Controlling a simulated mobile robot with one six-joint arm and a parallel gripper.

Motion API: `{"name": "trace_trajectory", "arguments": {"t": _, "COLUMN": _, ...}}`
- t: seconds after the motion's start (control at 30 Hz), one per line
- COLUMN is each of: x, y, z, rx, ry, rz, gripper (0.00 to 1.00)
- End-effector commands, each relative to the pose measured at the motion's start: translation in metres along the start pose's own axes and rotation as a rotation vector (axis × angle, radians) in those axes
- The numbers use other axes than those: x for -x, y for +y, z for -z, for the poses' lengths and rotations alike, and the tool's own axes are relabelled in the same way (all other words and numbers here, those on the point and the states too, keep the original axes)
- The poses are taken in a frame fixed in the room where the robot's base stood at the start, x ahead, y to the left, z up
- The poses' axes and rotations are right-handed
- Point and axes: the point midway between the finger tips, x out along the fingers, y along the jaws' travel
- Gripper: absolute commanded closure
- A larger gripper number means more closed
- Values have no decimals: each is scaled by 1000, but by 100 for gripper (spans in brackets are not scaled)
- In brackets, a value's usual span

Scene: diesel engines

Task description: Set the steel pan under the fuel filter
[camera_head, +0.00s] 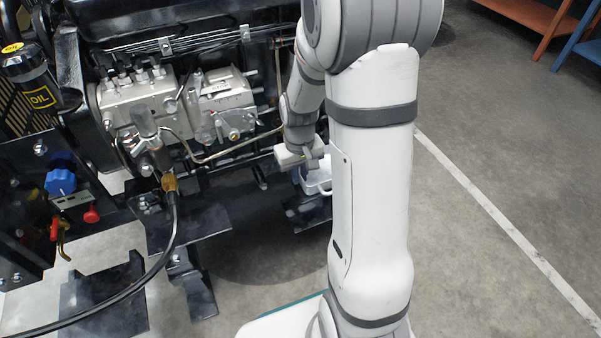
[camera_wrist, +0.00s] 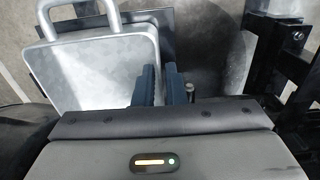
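The steel pan (camera_wrist: 95,72) is a bright metal tray with a looped handle, at the upper left of the wrist view. In the head view only a small part of the pan (camera_head: 318,181) shows beside my arm, below my gripper (camera_head: 300,156). In the wrist view the two dark blue fingers of my gripper (camera_wrist: 162,87) are close together, one on each side of the pan's right wall, and appear shut on it. A dark plate lies beneath the pan; contact is unclear. I cannot identify the fuel filter with certainty.
The engine (camera_head: 180,95) with its pipes fills the upper left of the head view. A black hose (camera_head: 168,245) and dark steel brackets (camera_head: 195,222) stand in front. Open grey floor (camera_head: 480,150) lies to the right. Dark frame bars (camera_wrist: 282,62) stand right in the wrist view.

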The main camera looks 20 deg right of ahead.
Motion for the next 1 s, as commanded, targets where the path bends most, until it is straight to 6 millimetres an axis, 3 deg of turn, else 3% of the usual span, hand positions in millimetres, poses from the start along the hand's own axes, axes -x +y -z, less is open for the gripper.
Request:
{"name": "trace_trajectory", "arguments": {"t": 0.17, "x": 0, "y": 0, "z": 0, "rx": 0, "ry": 0, "rz": 0, "gripper": 76}}
{"name": "trace_trajectory", "arguments": {"t": 0.47, "x": 6, "y": 0, "z": 0, "rx": -1, "ry": 1, "rz": 0, "gripper": 76}}
{"name": "trace_trajectory", "arguments": {"t": 1.0, "x": 108, "y": 1, "z": 0, "rx": -2, "ry": 3, "rz": 0, "gripper": 76}}
